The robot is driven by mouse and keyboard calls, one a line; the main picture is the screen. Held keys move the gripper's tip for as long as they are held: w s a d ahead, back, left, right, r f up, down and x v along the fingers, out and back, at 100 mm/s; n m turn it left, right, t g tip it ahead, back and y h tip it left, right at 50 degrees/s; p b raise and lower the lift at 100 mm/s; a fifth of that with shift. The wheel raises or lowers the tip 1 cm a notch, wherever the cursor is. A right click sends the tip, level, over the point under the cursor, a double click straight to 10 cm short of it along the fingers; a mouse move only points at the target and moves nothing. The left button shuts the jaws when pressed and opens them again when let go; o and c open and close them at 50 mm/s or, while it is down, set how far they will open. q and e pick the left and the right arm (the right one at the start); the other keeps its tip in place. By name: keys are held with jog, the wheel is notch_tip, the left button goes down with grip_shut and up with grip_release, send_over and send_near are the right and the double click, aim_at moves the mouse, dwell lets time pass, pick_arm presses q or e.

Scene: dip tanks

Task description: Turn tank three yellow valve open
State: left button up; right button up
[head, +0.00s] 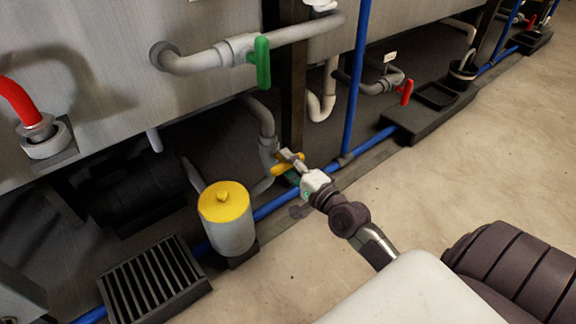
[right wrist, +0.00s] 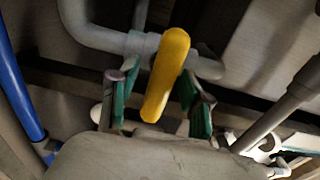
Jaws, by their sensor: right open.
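The yellow valve handle (head: 288,166) sits on a grey pipe low beside the dark upright post. In the right wrist view the yellow handle (right wrist: 166,75) stands between the two green-padded fingers of my right gripper (right wrist: 158,103). The fingers are apart, with a gap on both sides of the handle. In the head view my right gripper (head: 298,169) is at the yellow handle and partly covers it. My left gripper is not in view.
A green valve handle (head: 263,62) is on the pipe above, and a red valve handle (head: 406,92) is farther right. A yellow-topped canister (head: 228,218) stands left of my gripper. A blue pipe (head: 357,75) rises close by. Open floor (head: 480,160) lies to the right.

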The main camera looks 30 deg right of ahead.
grip_shut()
dwell(0.3)
